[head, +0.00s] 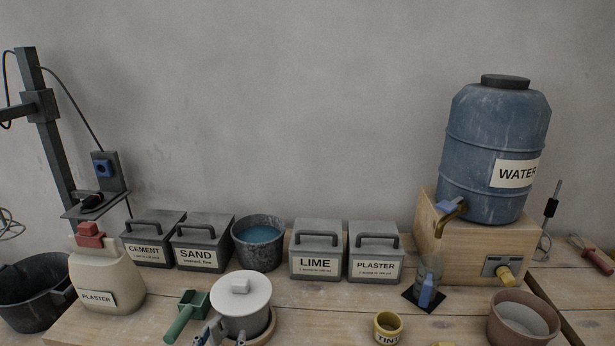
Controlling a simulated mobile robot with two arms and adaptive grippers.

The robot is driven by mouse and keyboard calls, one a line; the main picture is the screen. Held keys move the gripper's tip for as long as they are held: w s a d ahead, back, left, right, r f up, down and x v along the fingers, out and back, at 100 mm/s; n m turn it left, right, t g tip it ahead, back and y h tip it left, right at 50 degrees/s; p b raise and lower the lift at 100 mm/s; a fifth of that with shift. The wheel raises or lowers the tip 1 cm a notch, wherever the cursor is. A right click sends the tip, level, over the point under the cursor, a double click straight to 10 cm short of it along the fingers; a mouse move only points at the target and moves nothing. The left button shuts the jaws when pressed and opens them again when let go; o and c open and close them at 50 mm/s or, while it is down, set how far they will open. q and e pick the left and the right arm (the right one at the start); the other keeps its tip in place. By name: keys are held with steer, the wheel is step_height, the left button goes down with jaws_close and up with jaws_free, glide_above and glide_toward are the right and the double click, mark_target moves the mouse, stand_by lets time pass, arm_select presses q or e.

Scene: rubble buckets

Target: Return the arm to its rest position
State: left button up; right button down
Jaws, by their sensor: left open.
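My left gripper (219,333) shows only in part at the bottom edge of the head view, in front of the white-lidded pot (241,300). Its jaws are open and I see nothing held between them. The rest of the left arm is cut off by the frame. My right gripper is not in view.
A green scoop (187,316) lies left of the pot. A beige plaster container (107,285), a yellow TINT cup (387,328) and a bowl (523,320) stand along the front. Labelled boxes, a blue-filled bucket (258,242) and a water barrel (496,150) stand behind.

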arm_select(q)
steer(key=s+f+m+g, duration=0.1)
steer(key=s+f+g, duration=0.6)
steer(key=s, duration=0.6)
steer(key=s+f+m+g, duration=0.1)
steer(key=s+f+g, duration=0.5)
steer(key=s, duration=0.8)
step_height(320, 180, down, 28)
steer(key=s+g, duration=0.1)
steer(key=s, duration=0.1)
steer(key=s+a+f+g, duration=0.1)
steer(key=s+a+f, duration=0.1)
steer(key=s+f, duration=1.2)
steer(key=s, duration=0.2)
steer(key=shift+s+a+f, duration=0.25)
steer(key=shift+s+a, duration=0.1)
